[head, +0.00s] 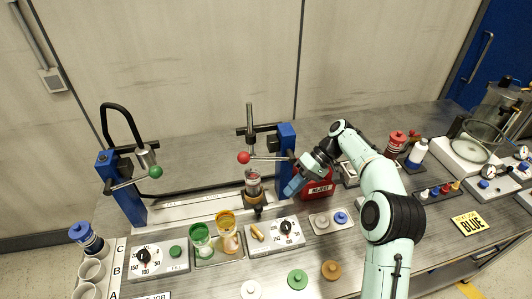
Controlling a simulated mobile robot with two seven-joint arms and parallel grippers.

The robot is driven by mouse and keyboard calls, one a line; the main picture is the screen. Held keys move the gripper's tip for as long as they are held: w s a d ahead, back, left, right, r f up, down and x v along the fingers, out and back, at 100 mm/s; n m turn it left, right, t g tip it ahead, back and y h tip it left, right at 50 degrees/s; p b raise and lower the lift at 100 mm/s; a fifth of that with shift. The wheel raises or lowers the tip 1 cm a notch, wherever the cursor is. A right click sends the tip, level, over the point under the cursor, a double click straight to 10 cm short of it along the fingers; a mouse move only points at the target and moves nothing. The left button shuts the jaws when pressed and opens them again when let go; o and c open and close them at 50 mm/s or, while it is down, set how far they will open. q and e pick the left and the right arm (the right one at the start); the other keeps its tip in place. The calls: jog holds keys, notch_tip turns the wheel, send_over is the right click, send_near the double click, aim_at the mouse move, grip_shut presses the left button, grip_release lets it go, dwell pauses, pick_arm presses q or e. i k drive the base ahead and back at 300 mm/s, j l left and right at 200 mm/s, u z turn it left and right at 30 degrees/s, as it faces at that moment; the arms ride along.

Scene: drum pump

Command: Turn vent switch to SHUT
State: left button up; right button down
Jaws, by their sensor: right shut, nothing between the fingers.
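No label reading VENT or SHUT is legible in the head view, so I cannot tell for sure which control is the vent switch. A grey control panel (262,247) at the front middle has a black dial knob (286,227) and a small tan lever-like piece (257,232). My right gripper (292,189) has blue fingers, is shut and empty, and points down and left. It is above and behind this panel, beside the red REJECT bin (318,190), and looks apart from the panel. My left gripper is out of view.
A blue press frame (287,143) with a red-ball lever (244,158) stands close to my right gripper. Another blue frame (122,190) is at the left. Green and amber glasses (229,237) stand on a tray. Loose coloured caps lie along the front edge.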

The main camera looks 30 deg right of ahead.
aim_at(256, 234)
jog(key=k, duration=1.5)
